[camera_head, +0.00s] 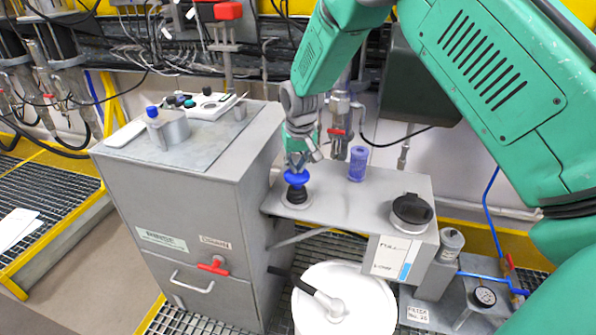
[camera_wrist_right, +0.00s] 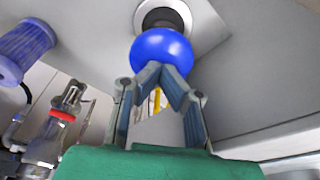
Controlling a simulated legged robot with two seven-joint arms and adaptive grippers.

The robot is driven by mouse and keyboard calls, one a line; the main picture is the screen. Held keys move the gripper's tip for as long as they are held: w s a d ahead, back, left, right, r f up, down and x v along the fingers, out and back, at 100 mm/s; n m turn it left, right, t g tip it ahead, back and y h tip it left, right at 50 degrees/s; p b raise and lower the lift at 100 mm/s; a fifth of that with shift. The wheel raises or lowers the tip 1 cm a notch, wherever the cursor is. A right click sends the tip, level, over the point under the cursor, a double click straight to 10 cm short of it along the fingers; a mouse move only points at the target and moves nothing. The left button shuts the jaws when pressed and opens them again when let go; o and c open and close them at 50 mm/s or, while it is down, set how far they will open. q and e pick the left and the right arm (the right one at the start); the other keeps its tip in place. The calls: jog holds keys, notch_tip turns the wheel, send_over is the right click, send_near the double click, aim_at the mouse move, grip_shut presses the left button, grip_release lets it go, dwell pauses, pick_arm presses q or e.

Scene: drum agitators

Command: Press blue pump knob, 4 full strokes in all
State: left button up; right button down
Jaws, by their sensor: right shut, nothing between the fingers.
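The blue pump knob (camera_head: 297,178) is a round ball on a black bellows stem, standing on the metal shelf of the grey machine in the head view. In the right wrist view the blue knob (camera_wrist_right: 161,55) fills the upper middle, with its dark stem behind it. My right gripper (camera_head: 297,163) is right above the knob. In the wrist view its closed fingertips (camera_wrist_right: 163,75) overlap the near side of the knob; they look at or very close to its surface. The fingers hold nothing. My left gripper is not in view.
A blue ribbed cup (camera_head: 357,164) stands right of the knob, and shows in the wrist view (camera_wrist_right: 24,50). A black-lidded jar (camera_head: 411,213) sits at the shelf's right end. The grey cabinet (camera_head: 180,215) is left, and a white drum (camera_head: 345,305) below. A red-handled valve (camera_head: 337,133) stands behind.

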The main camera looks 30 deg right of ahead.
jog(key=shift+f+b, duration=0.45)
jog(key=shift+f, duration=0.9)
jog(key=shift+s, duration=0.1)
jog(key=shift+r+p, duration=2.45)
jog(key=shift+r, duration=0.5)
jog(key=shift+f, duration=0.15)
